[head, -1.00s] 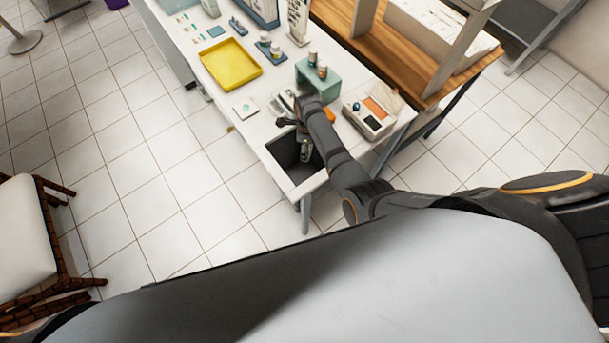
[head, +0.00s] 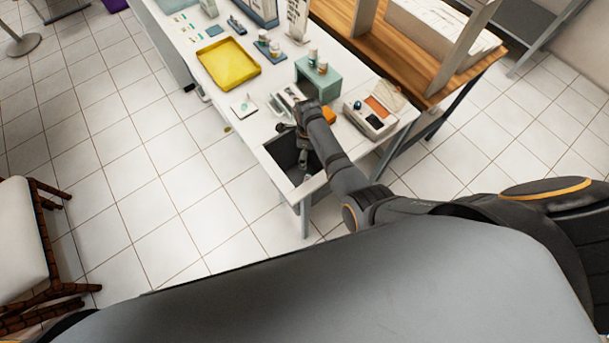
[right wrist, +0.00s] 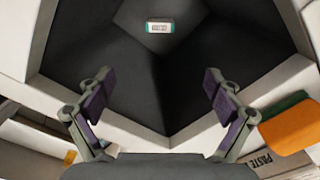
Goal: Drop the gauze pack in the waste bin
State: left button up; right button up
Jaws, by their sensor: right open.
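The waste bin is a dark square opening (head: 280,152) at the near end of the white table. In the right wrist view its dark inside (right wrist: 140,75) and pale rim fill most of the picture. The gauze pack (right wrist: 159,26), a small white pack with teal edges and a printed label, lies at the bottom of the bin. My right gripper (right wrist: 160,85) is open and empty, its fingers spread above the bin. In the head view the right gripper (head: 304,158) points down over the opening. My left gripper is in neither view.
A yellow tray (head: 228,63), a teal stand (head: 319,80) with small bottles and a white-grey device (head: 370,119) stand on the table. An orange item (right wrist: 292,128) and a box marked PASTE (right wrist: 270,162) lie close beside the bin. A chair (head: 28,235) stands at left.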

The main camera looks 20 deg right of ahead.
jog(key=shift+r, duration=0.15)
notch_tip(320, 180, up, 12)
dwell(0.7)
